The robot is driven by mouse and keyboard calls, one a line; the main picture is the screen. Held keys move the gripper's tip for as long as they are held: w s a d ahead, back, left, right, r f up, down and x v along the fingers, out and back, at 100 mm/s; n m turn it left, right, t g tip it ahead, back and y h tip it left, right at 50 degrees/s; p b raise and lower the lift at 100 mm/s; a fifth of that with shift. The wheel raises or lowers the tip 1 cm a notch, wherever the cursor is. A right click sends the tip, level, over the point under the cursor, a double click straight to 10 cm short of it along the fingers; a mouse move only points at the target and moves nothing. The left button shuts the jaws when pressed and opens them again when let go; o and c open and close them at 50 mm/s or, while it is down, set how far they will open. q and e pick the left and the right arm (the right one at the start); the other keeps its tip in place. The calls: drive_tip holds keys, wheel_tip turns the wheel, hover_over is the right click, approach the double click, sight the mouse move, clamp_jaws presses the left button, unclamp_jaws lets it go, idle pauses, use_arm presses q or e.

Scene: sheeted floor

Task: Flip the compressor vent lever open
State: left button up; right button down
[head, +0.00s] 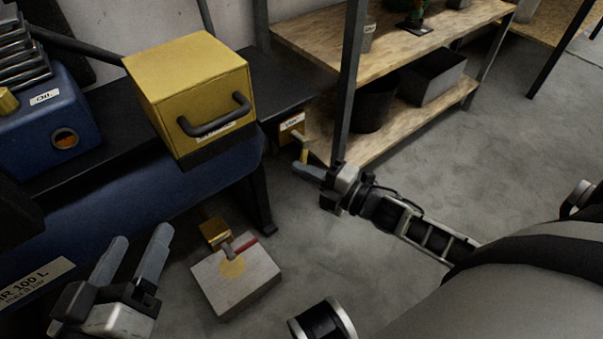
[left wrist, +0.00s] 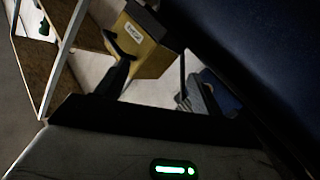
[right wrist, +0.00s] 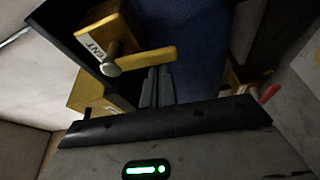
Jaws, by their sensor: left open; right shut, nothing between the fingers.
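The compressor vent is a small yellow block (head: 291,124) with a label, at the right end of the compressor. In the right wrist view the block (right wrist: 104,24) reads "VENT", and its flat yellow lever (right wrist: 148,61) reaches right from a round pivot bolt. In the head view the lever (head: 303,154) hangs down just above my right fingertips. My right gripper (head: 300,169) is shut and empty; its fingers (right wrist: 157,86) lie close to the lever's free end. I cannot tell whether they touch. My left gripper (head: 138,250) is open and empty, low at the left.
A yellow box with a dark handle (head: 188,90) sits on the compressor above its blue tank (head: 130,205). A brass valve with a red-marked handle (head: 215,232) is above a pale floor slab (head: 250,288). Wooden shelves (head: 400,120) with a dark post stand behind my right gripper.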

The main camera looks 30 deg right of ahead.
use_arm(q)
drive_tip(key=shift+r, duration=0.1)
drive_tip(key=p, duration=0.2)
drive_tip(key=a+f+m+g+y+p, duration=0.1)
drive_tip(key=p, duration=0.1)
drive_tip(key=shift+s+f+y, duration=0.25)
drive_tip(key=shift+f+y, duration=0.05)
use_arm(e)
drive_tip(key=s+d+n, duration=0.1)
drive_tip(key=s, duration=0.8)
drive_tip(key=shift+s+d+f+n+g, duration=0.2)
drive_tip(key=shift+d+n+g, duration=0.1)
drive_tip(key=shift+d, duration=0.1)
